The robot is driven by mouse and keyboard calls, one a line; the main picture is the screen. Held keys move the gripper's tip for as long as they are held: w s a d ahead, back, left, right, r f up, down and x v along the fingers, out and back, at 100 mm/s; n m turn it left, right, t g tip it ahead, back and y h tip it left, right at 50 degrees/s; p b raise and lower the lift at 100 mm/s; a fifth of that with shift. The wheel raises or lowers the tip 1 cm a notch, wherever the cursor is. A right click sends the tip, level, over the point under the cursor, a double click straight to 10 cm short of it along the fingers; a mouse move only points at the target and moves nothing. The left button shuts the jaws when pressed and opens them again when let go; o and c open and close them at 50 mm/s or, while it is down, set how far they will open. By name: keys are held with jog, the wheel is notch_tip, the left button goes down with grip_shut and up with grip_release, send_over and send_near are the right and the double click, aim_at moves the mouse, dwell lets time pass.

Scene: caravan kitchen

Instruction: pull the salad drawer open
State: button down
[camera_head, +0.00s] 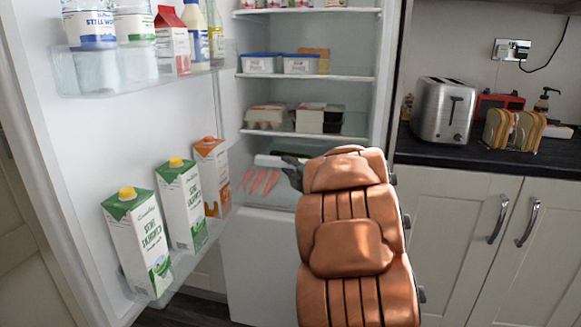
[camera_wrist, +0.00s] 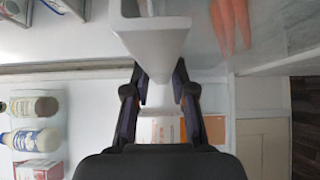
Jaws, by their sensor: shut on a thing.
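The salad drawer (camera_head: 248,186) is a clear bin low in the open fridge, with carrots (camera_head: 264,182) showing in it. My gripper (camera_head: 293,172) is at its front, and my arm hides the drawer's right part. In the wrist view my gripper (camera_wrist: 159,78) has one finger on each side of the drawer's white handle piece (camera_wrist: 155,42) and is shut on it. Carrots also show at the top right of the wrist view (camera_wrist: 232,22). How far out the drawer stands is hard to tell.
The fridge door (camera_head: 95,150) stands open at the left, with several cartons (camera_head: 181,205) in its lower rack. Shelves with boxes (camera_head: 262,64) are above the drawer. A counter (camera_head: 480,150) with a toaster (camera_head: 444,110) is at the right.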

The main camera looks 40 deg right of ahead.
jog(key=shift+f, duration=0.5)
jog(key=c, duration=1.2)
grip_release()
jog(key=shift+o, duration=0.7)
jog(key=shift+r, duration=0.25)
jog(key=s, duration=0.4)
jog(key=s+a, duration=0.1)
jog(key=s, duration=0.3)
jog(key=s+a, duration=0.1)
jog(key=s, duration=0.3)
jog(key=shift+w, duration=0.1)
